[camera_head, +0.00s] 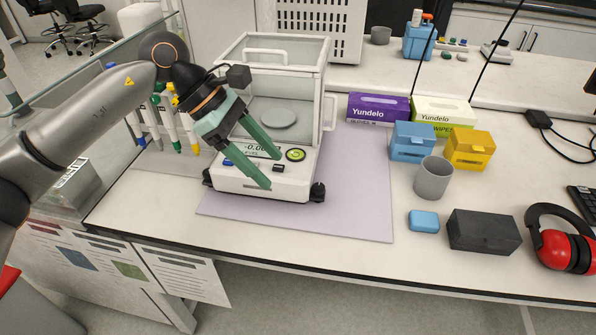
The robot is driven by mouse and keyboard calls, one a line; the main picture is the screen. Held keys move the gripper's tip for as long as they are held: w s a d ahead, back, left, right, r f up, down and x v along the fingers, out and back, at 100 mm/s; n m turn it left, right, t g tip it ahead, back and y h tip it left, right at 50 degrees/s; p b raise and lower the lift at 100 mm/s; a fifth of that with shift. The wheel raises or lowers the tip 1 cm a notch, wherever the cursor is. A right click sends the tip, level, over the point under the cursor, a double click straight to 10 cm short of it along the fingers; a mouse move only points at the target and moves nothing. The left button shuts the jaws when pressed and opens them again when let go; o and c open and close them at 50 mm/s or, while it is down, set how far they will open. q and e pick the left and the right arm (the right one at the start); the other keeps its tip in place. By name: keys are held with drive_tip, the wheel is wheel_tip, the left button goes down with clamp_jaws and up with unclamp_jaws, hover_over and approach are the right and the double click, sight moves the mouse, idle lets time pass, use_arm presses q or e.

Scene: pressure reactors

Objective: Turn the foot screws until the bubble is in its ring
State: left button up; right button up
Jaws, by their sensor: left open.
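The analytical balance (236,185) stands on a lilac mat (350,205), with its glass draft shield on top. Its round yellow-green level vial (295,154) sits at the right of the front panel. A ring shows in it, but the bubble's place is too small to tell. A black right foot screw (318,192) shows at the front right corner, and a black left foot screw (207,177) at the front left. My left gripper (271,170) is open, its green fingers in front of the panel and display, apart from both foot screws. My right gripper is out of view.
Pipettes on a stand (165,125) are left of the balance, behind my left arm. To the right are a purple glove box (378,107), blue and yellow boxes, a grey cup (433,178), a dark case (484,231) and red earmuffs (562,245). The mat's right part is clear.

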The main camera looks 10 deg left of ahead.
use_arm(q)
drive_tip(key=s+d+h, duration=0.2)
drive_tip(key=d+h, duration=0.1)
drive_tip(key=d, duration=0.3)
drive_tip(key=shift+s+r+n+g, duration=0.15)
drive_tip(key=shift+r+n+g, duration=0.15)
drive_tip(key=shift+r+n, duration=0.1)
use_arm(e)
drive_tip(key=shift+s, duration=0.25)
use_arm(q)
drive_tip(key=shift+f, duration=0.1)
